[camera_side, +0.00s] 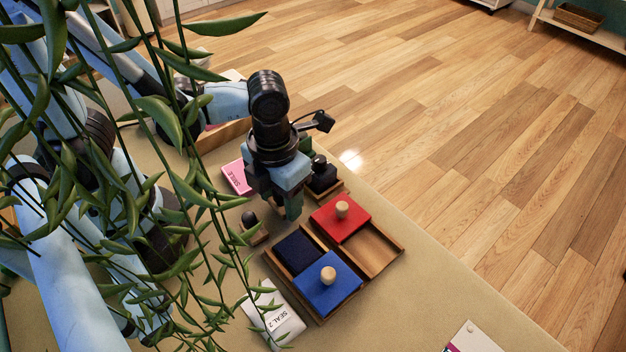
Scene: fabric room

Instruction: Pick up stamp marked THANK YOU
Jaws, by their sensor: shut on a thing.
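My gripper (292,207) points down over the beige table, left of the red-lidded box. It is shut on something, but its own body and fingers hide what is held. A dark stamp-like piece with a black knob and a wooden base (323,179) is right beside the gripper, on its right in the picture. A smaller stamp with a black knob and a wooden base (255,231) stands to the lower left, apart from the fingers. I cannot read THANK YOU on anything in view.
A pink SMILE card (238,176) and a white SEAL 2 block (279,318) lie nearby. Hanging leaves (160,110) cover the left. The table's right front is mostly clear.

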